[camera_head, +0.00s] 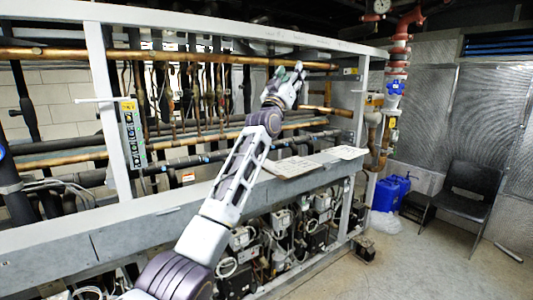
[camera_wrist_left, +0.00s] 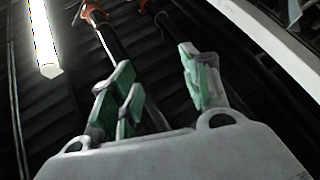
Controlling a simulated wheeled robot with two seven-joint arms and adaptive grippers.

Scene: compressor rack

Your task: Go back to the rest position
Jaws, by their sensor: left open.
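My left arm reaches up from the bottom of the head view toward the compressor rack (camera_head: 160,222). My left gripper (camera_head: 290,72) is in front of the upper copper pipes, near the right end of the rack. The left wrist view shows its green-padded fingers (camera_wrist_left: 155,90) spread apart, with nothing between them. That view looks up past the fingers at dark pipes and a ceiling light. I cannot tell whether the gripper touches the rack. My right gripper is in neither view.
Copper pipes (camera_head: 60,54) run along the rack. Papers (camera_head: 292,167) lie on its ledge. Red piping with a blue valve (camera_head: 395,88) stands at the right. Blue canisters (camera_head: 387,194) and a black chair (camera_head: 467,192) stand beyond. The floor (camera_head: 400,262) at lower right is mostly clear.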

